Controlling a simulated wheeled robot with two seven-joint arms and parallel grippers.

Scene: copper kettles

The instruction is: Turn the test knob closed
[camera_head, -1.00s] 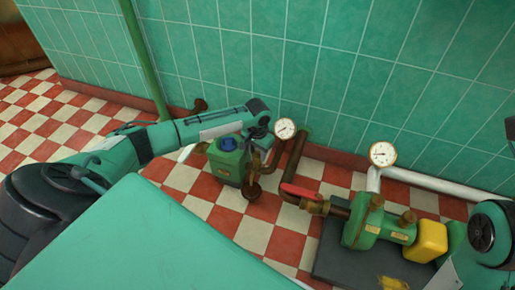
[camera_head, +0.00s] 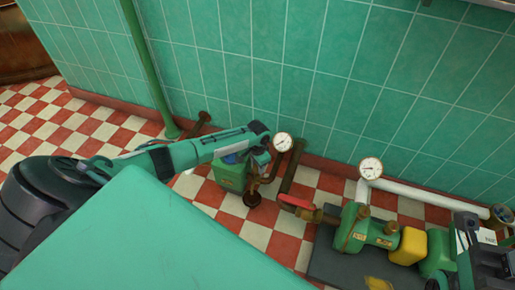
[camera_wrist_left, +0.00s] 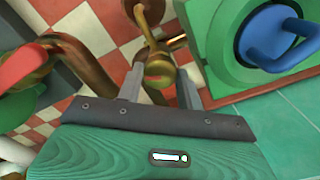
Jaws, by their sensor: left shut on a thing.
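My left gripper (camera_wrist_left: 160,74) has its two grey fingers on either side of a small brass knob (camera_wrist_left: 158,69) in the left wrist view, shut on it. I take this to be the test knob. In the head view my left gripper (camera_head: 262,160) reaches down beside a white gauge (camera_head: 282,142), and the arm hides the knob there. How far the knob is turned cannot be told. My right gripper (camera_head: 482,250) shows only in part at the right edge, and its fingers cannot be made out.
A green box (camera_head: 229,178) with a blue handle (camera_wrist_left: 272,38) stands close beside the left gripper. A red lever (camera_head: 295,201) on a brass pipe lies to the right. Further right are a green pump (camera_head: 352,228), a yellow block (camera_head: 409,246) and a second gauge (camera_head: 371,168).

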